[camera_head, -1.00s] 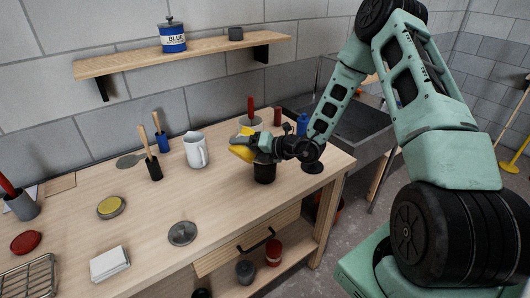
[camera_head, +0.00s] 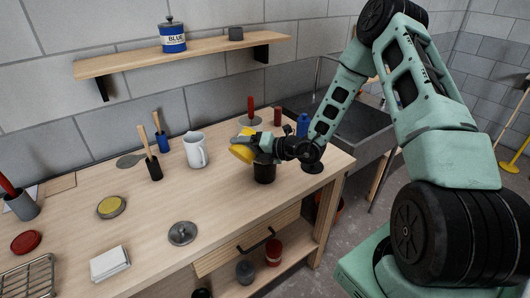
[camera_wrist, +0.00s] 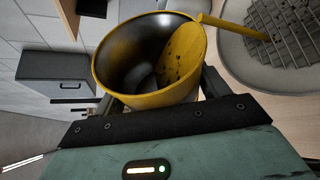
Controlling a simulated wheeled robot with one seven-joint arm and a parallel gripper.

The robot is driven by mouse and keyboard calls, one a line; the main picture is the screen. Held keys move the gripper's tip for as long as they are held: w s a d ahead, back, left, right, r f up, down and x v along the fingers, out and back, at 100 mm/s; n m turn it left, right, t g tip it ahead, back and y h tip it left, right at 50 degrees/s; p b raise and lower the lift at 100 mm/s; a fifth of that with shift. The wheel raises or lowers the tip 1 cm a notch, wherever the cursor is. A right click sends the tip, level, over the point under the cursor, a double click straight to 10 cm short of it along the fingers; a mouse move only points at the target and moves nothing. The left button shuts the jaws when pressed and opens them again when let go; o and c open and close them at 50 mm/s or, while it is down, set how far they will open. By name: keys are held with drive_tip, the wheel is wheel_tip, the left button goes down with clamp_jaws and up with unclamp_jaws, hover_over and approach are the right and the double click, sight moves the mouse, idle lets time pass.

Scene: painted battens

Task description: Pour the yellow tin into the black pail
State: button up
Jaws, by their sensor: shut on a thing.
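The yellow tin (camera_head: 241,153) is held in my gripper (camera_head: 258,146), tilted, above the left side of the black pail's rim. The black pail (camera_head: 264,173) stands upright on the bench near its right end. In the wrist view the tin (camera_wrist: 145,97) sits between the fingers of my gripper (camera_wrist: 160,104). Its dark inside shows, with a speckled yellow patch on one wall and a yellow strip reaching out from the rim. I cannot tell how much paint is in it. The pail's inside is hidden in the head view.
A white jug (camera_head: 196,150) stands left of the pail. Behind are a red-handled tool (camera_head: 251,108), a dark red cylinder (camera_head: 278,116) and a blue bottle (camera_head: 302,124). A metal lid (camera_head: 182,233) lies in front. A sink (camera_head: 355,130) lies to the right.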

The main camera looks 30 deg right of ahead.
idle(0.7)
drive_tip(key=shift+w+d+r+m+y+p, duration=0.15)
drive_tip(key=shift+r+m+y+p, duration=0.2)
drive_tip(key=shift+r+m+y, duration=0.35)
idle(1.2)
drive_tip(key=shift+w+d+f+m+t+p, duration=0.15)
drive_tip(key=shift+d+f+m, duration=0.1)
drive_tip(key=shift+d+m, duration=0.2)
drive_tip(key=shift+w+d+f+m+t+p, duration=0.15)
drive_tip(key=shift+d+f+m, duration=0.15)
drive_tip(key=shift+d, duration=0.2)
idle(0.9)
drive_tip(key=shift+d+r+m+y+p, duration=0.35)
drive_tip(key=shift+r+m+y+p, duration=0.2)
drive_tip(key=shift+m+y+p, duration=0.3)
idle(1.3)
